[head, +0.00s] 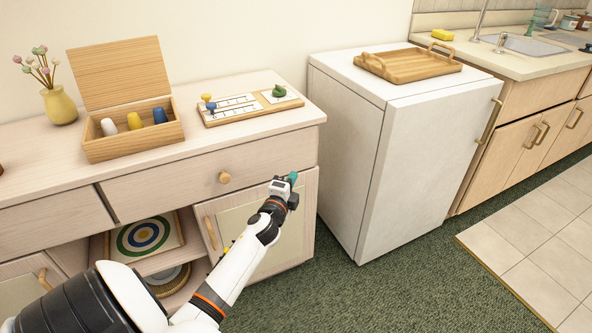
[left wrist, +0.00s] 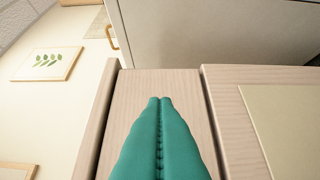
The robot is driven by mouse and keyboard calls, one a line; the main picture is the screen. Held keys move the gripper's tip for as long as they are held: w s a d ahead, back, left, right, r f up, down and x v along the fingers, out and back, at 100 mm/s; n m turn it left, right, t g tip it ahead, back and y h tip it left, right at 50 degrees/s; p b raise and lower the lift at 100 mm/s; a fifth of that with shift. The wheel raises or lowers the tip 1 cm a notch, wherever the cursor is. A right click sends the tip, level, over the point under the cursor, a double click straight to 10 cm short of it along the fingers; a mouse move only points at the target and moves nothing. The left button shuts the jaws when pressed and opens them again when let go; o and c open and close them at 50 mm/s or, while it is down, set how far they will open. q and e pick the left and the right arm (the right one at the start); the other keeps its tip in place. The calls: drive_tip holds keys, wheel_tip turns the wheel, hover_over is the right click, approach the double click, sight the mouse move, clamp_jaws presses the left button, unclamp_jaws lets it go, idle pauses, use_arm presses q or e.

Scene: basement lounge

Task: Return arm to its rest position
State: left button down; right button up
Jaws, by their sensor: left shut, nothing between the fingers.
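My left arm reaches in from the bottom left of the head view. Its gripper (head: 292,178) is in front of the right end of the pale wooden sideboard (head: 262,161), near the drawer's right edge. In the left wrist view the two teal fingers (left wrist: 160,100) are pressed together with nothing between them. The sideboard front (left wrist: 135,90) lies beyond the fingertips in that view. I cannot tell whether they touch it. My right gripper is not in view.
An open wooden box (head: 132,139) with pegs, a board with small pieces (head: 222,119) and a yellow vase (head: 59,106) stand on the sideboard. A white fridge (head: 420,150) bearing a wooden tray (head: 408,75) stands to the right. Green carpet (head: 370,285) in front is clear.

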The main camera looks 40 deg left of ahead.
use_arm(q)
drive_tip(key=shift+v, duration=2.1)
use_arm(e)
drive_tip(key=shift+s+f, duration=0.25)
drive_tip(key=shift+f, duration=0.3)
